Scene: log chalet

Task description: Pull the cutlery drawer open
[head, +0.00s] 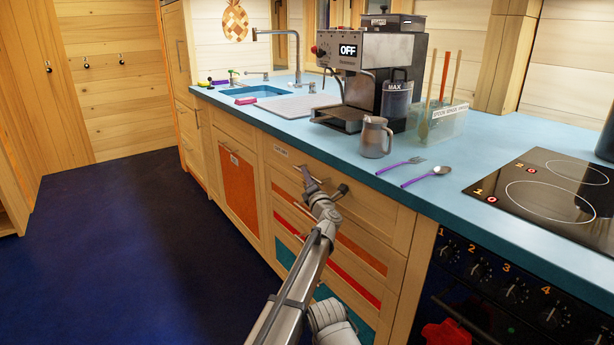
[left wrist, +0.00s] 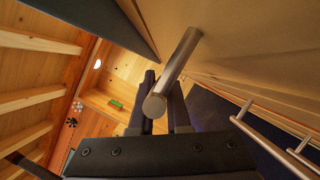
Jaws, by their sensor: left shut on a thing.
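The cutlery drawer (head: 375,208) is the pale wooden top drawer under the blue counter, with a small label at its left end. Its front looks flush with the cabinet, with no gap visible. My left gripper (head: 325,190) is at the drawer's bar handle. In the left wrist view the round metal handle (left wrist: 178,65) passes between the two dark fingers of the left gripper (left wrist: 160,115), which is shut on it. The gripper hides much of the handle in the head view. My right gripper is not in view.
Lower drawers with orange, red and teal panels lie below. On the counter (head: 345,160) are a purple fork (head: 402,165), a purple spoon (head: 427,176), a metal jug (head: 375,138) and a coffee machine (head: 365,70). A stove (head: 545,190) stands right. The dark blue floor (head: 150,240) is clear.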

